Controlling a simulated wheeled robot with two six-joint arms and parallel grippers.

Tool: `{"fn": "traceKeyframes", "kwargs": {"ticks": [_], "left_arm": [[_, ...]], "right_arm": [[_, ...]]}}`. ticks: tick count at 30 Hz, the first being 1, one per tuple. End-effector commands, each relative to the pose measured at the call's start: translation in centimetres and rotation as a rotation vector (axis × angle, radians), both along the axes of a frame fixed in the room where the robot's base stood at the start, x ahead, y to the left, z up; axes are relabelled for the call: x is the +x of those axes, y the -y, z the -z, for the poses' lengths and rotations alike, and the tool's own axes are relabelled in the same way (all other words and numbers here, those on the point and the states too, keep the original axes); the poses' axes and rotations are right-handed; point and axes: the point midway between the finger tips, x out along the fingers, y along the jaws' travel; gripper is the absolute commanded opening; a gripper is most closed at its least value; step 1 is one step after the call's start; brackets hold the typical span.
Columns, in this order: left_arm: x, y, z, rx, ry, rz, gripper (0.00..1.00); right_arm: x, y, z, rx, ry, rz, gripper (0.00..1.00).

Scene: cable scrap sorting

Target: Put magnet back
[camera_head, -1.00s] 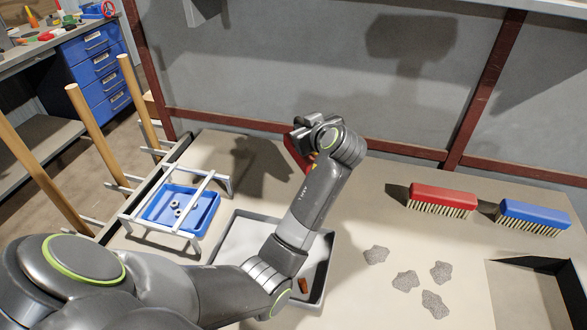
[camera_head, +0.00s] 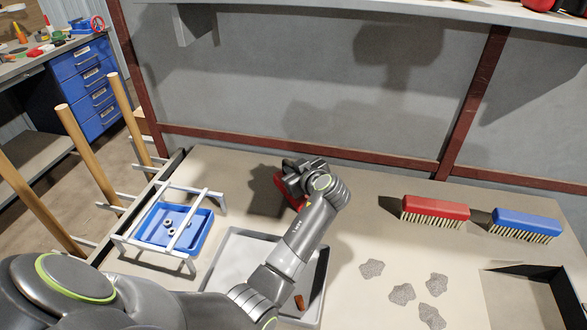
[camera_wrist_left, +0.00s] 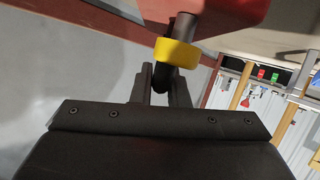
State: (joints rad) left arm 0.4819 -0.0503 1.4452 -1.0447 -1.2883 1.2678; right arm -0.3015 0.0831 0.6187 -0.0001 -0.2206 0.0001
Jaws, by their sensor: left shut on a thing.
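The magnet shows as a red body (camera_head: 290,193) at the back middle of the table, partly hidden by my left gripper. In the left wrist view it has a red block (camera_wrist_left: 205,14), a yellow ring (camera_wrist_left: 176,53) and a dark stem. My left gripper (camera_wrist_left: 165,88) is shut on the dark stem just below the yellow ring. In the head view my left gripper (camera_head: 298,180) is low over the table behind the grey tray. I cannot tell whether the magnet touches the table. My right gripper is not in view.
A grey tray (camera_head: 222,261) with a brown piece (camera_head: 299,302) lies under my arm. A blue tray (camera_head: 200,234) with nuts sits under a white rack (camera_head: 174,186). A red brush (camera_head: 435,207), a blue brush (camera_head: 525,222) and several grey scrap piles (camera_head: 402,293) lie right, near an opening.

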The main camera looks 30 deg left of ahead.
Motion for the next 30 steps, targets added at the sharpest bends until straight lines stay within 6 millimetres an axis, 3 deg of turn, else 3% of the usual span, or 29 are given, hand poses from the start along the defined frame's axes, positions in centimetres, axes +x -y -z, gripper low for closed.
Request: {"fn": "traceKeyframes", "kwargs": {"ticks": [10,11,15,30], "left_arm": [[0.1,0.0,0.07,0.003,0.007,0.001,0.0],[0.02,0.01,0.27,0.0,0.002,0.0,0.18],[0.0,0.01,0.25,0.001,0.001,0.001,0.36],[0.11,-0.1,-0.31,0.001,0.002,0.003,0.36]], "right_arm": [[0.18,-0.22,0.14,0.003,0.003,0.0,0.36],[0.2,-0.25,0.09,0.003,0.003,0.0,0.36],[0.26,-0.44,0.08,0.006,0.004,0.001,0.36],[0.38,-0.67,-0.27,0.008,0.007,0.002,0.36]]}}
